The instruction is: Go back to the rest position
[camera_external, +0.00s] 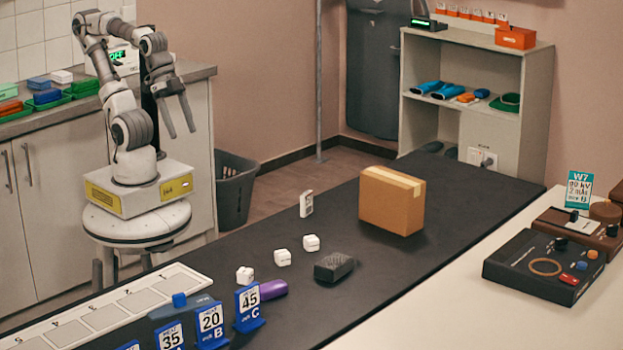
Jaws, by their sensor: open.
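My gripper (180,117) is at the end of my arm, raised at the left of the view. Its two fingers point down and stand apart, with nothing between them. It hangs beside my arm's column and base, left of the dark table (430,188) and above its level. It touches no object that I can see.
A counter (190,76) is behind my arm. A grey bin (235,190) stands on the floor.

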